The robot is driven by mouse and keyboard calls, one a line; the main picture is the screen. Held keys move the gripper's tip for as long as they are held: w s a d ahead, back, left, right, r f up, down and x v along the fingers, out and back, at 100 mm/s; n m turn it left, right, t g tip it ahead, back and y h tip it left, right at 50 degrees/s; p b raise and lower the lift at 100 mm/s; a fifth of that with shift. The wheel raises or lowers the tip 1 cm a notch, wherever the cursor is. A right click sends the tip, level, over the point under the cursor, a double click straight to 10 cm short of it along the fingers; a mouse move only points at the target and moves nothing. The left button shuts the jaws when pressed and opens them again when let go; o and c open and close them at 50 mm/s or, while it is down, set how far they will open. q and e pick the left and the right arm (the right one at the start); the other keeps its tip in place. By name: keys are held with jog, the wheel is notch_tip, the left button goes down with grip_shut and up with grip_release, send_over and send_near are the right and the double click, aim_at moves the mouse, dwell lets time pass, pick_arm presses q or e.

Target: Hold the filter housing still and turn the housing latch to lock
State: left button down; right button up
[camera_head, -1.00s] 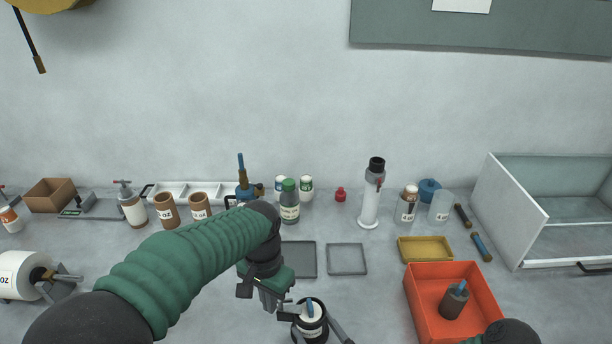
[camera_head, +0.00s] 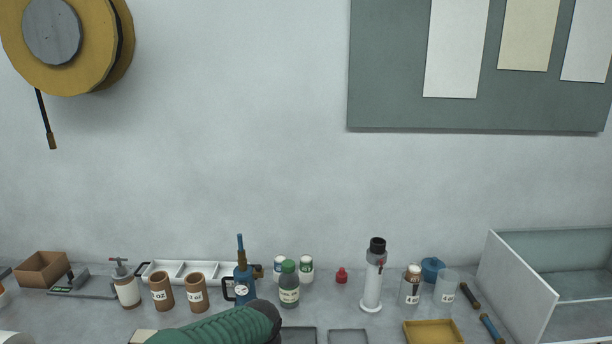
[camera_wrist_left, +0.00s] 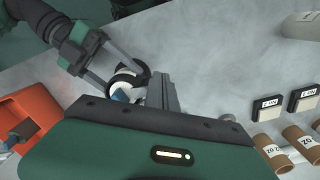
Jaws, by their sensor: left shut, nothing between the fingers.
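A white upright cylinder (camera_head: 372,284) with a black top and a small red lever (camera_head: 381,264) stands at the back of the bench in the head view. A black-and-white round container (camera_wrist_left: 126,78) with a blue piece lies close ahead of my left gripper in the left wrist view. I cannot tell which of them is the filter housing. My left gripper (camera_wrist_left: 163,90) is shut and empty beside the container. My right gripper (camera_wrist_left: 108,70) has its fingers apart on either side of the container; whether they press on it is unclear.
An orange-red bin (camera_wrist_left: 30,115) is at the wrist view's left. A yellow tray (camera_head: 432,332) and an open glass-sided box (camera_head: 525,280) are at right.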

pick_arm(q)
jog(key=shift+w+d, duration=0.15)
jog(key=shift+w, duration=0.2)
dwell(0.4)
jog(key=shift+w+a, duration=0.1)
jog(key=shift+a, duration=0.15)
dwell(0.4)
notch_tip(320, 180, up, 6)
jog(key=shift+s+a, duration=0.2)
jog(key=shift+s, duration=0.1)
dwell(0.6)
jog(key=shift+r, duration=0.1)
